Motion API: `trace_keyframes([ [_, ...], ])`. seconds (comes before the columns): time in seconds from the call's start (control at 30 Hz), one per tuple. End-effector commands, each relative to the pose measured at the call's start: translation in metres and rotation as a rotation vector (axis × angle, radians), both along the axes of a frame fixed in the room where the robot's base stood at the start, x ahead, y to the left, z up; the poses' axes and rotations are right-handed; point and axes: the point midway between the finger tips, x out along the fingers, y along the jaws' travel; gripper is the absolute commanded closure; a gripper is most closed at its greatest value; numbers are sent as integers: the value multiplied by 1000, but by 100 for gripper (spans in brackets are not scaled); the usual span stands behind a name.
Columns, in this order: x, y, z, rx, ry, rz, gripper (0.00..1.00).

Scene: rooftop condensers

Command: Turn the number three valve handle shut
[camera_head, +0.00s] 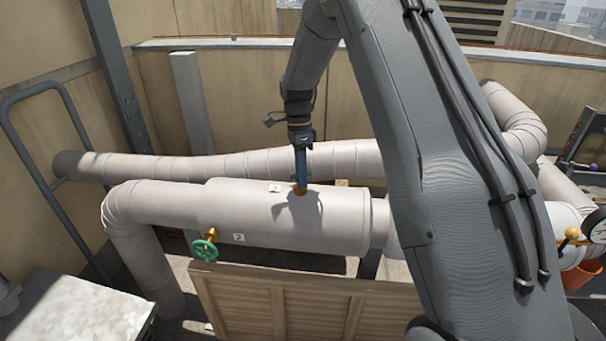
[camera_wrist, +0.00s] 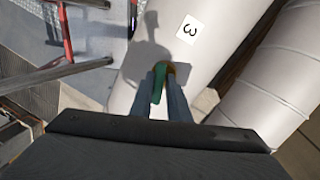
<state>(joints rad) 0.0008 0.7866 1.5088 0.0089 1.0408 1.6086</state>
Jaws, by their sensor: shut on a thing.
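The number three valve sits on top of the thick white pipe (camera_head: 340,215), beside a white label marked 3 (camera_wrist: 190,30). Its green handle (camera_wrist: 157,88) shows between my fingers in the wrist view, with a brass part just beyond it. My gripper (camera_head: 300,180) points down onto the valve and is shut on the handle. The fingers hide much of the handle, so its exact angle to the pipe is hard to tell. In the head view only the brass base (camera_head: 300,191) and a little green show.
A green handwheel (camera_head: 205,250) stands beside a label marked 2 (camera_head: 238,238) on the pipe's near side. A thinner pipe (camera_head: 150,166) runs behind. A gauge (camera_head: 597,228) and an orange bucket (camera_head: 580,275) are at right.

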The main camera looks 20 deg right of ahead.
Motion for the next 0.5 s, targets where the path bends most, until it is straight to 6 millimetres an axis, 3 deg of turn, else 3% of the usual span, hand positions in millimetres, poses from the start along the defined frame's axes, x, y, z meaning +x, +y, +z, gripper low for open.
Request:
trace_keyframes([
  [0.5,-3,5,-1,3,9,495,100],
])
